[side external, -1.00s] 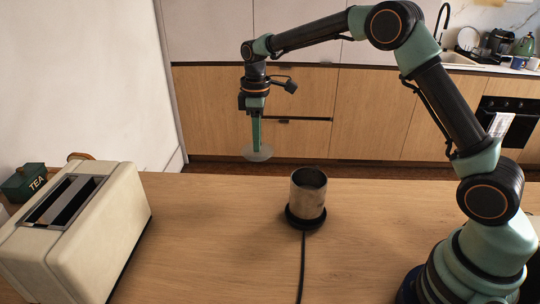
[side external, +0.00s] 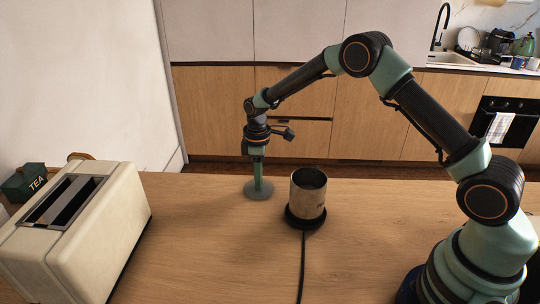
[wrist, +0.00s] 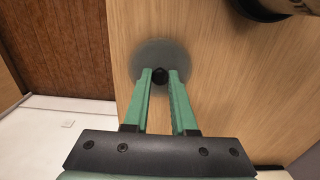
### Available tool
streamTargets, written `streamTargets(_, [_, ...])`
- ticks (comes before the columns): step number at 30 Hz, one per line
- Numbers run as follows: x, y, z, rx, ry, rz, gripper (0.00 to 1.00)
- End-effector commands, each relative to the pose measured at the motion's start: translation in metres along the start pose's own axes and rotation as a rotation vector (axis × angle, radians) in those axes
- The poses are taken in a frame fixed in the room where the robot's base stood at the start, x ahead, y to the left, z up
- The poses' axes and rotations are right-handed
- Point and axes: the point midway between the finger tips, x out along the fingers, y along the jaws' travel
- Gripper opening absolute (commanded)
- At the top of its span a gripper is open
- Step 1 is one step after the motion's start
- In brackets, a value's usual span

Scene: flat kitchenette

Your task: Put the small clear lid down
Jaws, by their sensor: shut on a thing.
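The small clear lid (side external: 258,190) is a round, see-through disc with a dark knob. It is level, at or just above the wooden table near its far edge, left of the metal pot. I cannot tell whether it touches the wood. My gripper (side external: 257,180) points straight down above it. In the wrist view, my gripper (wrist: 160,78) is shut on the black knob, and the lid (wrist: 150,54) spreads out beyond the fingertips.
A metal pot (side external: 307,194) stands open on a black round base (side external: 305,219) with a cord running toward the front. A cream toaster (side external: 85,235) and a green tea tin (side external: 28,182) stand at the left. The table (side external: 210,250) is clear between toaster and pot.

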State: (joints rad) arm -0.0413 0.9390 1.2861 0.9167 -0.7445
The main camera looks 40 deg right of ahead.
Motion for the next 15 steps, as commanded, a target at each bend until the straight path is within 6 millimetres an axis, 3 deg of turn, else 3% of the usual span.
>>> streamTargets(8, [0.0029, 0.0002, -0.0002, 0.000, 0.000, 0.000, 0.00])
streamTargets(9, [0.0023, 0.0002, -0.0003, 0.000, 0.001, 0.001, 0.40])
streamTargets(10, [0.0023, 0.0002, -0.0003, 0.000, 0.001, 0.001, 0.51])
streamTargets(15, [0.0021, 0.0002, -0.0002, 0.000, 0.001, 0.001, 0.55])
